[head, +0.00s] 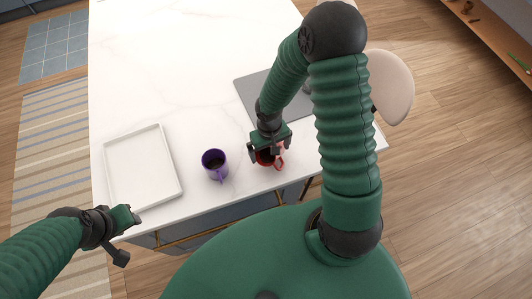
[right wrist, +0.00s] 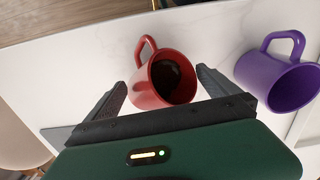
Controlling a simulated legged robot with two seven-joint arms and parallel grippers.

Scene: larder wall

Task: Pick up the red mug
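The red mug (head: 278,162) stands on the white table near its front edge, partly hidden under my right gripper in the head view. In the right wrist view the red mug (right wrist: 163,80) shows its dark inside and its handle. My right gripper (head: 268,155) is open above it. In the right wrist view the two fingers (right wrist: 160,88) stand on either side of the mug, with a gap showing at the left finger; contact at the right finger is unclear. My left gripper (head: 128,236) is off the table's front left corner, its fingers apart and nothing between them.
A purple mug (head: 214,165) stands left of the red mug; it also shows in the right wrist view (right wrist: 276,84). A white tray (head: 176,187) lies further left. A grey mat (head: 252,92) lies behind my right arm. The table's back left is clear.

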